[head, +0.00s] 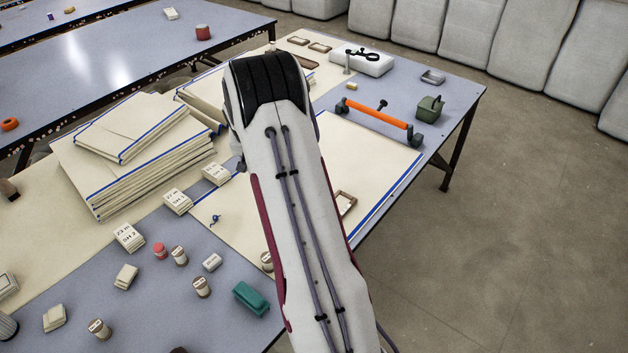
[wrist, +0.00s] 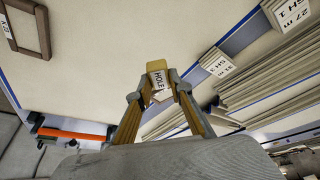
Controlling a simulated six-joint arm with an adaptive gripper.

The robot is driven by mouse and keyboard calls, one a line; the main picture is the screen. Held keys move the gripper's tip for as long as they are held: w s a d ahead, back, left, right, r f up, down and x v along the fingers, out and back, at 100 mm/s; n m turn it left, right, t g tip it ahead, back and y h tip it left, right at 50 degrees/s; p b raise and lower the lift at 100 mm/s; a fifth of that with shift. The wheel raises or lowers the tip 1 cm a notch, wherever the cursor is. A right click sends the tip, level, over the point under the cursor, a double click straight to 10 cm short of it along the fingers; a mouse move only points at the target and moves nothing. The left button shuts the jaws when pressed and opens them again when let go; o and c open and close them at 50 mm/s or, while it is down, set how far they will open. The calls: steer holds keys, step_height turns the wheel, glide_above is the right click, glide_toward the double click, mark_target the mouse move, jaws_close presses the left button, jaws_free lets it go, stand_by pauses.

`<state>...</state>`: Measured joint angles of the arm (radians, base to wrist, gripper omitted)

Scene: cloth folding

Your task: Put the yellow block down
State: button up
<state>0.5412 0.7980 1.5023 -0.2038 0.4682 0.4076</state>
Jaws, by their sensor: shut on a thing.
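In the wrist view, my gripper (wrist: 160,94) has its two tan fingers closed on the yellow block (wrist: 157,66). The block has a white label reading "HOLE" on the side facing the camera. Pale cream cloth (wrist: 120,45) fills the background beyond the block. I cannot tell whether the block touches the cloth or hangs above it. In the head view my own arm covers the middle of the table and hides the gripper and the block.
Stacked folded cloths (head: 135,150) with blue edges lie left of my arm. Labelled white blocks (head: 178,201) and a teal item (head: 251,298) stand nearer. An orange-handled tool (head: 376,119) and green box (head: 428,109) lie right. A brown frame (head: 345,203) lies close beside my arm.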

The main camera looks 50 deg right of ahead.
steer(key=shift+f, duration=3.15)
steer(key=shift+f, duration=1.85)
steer(key=shift+f, duration=0.15)
steer(key=o, duration=0.9)
